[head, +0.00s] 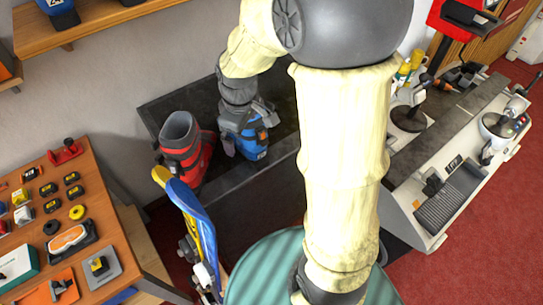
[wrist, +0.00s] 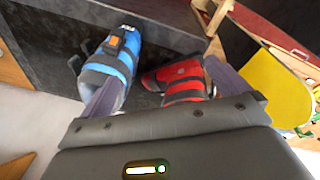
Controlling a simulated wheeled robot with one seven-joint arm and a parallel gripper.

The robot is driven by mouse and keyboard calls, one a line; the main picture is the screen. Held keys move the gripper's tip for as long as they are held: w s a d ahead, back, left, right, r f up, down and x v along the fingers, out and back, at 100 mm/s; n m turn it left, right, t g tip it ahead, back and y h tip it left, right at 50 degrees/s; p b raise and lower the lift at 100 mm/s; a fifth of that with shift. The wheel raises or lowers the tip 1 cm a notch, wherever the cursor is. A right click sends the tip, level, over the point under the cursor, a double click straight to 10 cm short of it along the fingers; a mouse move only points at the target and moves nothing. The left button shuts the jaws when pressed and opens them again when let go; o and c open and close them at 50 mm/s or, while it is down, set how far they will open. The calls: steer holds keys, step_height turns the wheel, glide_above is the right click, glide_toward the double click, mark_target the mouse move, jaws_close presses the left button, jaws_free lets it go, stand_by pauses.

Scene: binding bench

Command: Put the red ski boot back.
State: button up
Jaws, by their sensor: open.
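The red ski boot (head: 188,166), with a dark grey cuff, stands upright on a dark bench (head: 160,108) against the wall. It also shows in the wrist view (wrist: 180,82), close to the right finger. A blue ski boot (head: 256,146) stands just to its right in the head view and shows at left in the wrist view (wrist: 122,58). My gripper (head: 247,132) is open at the blue boot, and the left finger overlaps that boot in the wrist view (wrist: 160,78). I see nothing held. Contact with either boot cannot be told.
A blue and yellow board (head: 196,222) stands in front of the red boot. A wooden table (head: 112,248) with small parts is at left, and a shelf (head: 100,32) is above. A grey workbench (head: 432,190) with machines is at right. Red carpet (head: 490,225) lies open beyond it.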

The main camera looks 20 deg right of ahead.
steer(key=s+d+f+m, duration=0.1)
steer(key=s+d+m, duration=0.3)
steer(key=s+m, duration=0.5)
steer(key=shift+s+d+f+t, duration=0.2)
steer(key=shift+s+f+t, duration=0.15)
steer(key=shift+t, duration=0.05)
steer(key=shift+f+b, duration=0.7)
